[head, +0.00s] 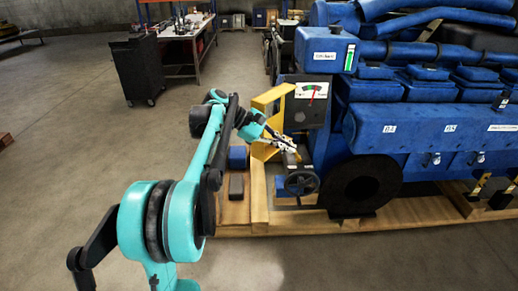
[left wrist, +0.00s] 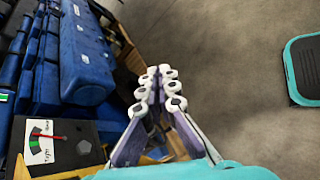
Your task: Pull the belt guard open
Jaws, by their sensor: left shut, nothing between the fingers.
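The yellow belt guard (head: 268,101) stands at the near left end of the blue engine (head: 425,130), beside the dial box. Part of it is hidden behind my left arm and gripper. My left gripper (head: 290,143) is at the guard's right side, above the handwheel, shut with nothing between its fingers. In the left wrist view its fingers (left wrist: 160,85) are together and point away over the floor. Yellow parts (left wrist: 60,173) show below and behind them. I cannot tell whether the gripper touches the guard. My right gripper is not in view.
The dial box (head: 311,91) has a red needle. A dark handwheel (head: 301,182) and a black disc (head: 360,186) sit low at the engine end. A wooden pallet (head: 290,222) lies beneath. A black cabinet (head: 138,70) and workbench (head: 190,32) stand behind left. The left floor is clear.

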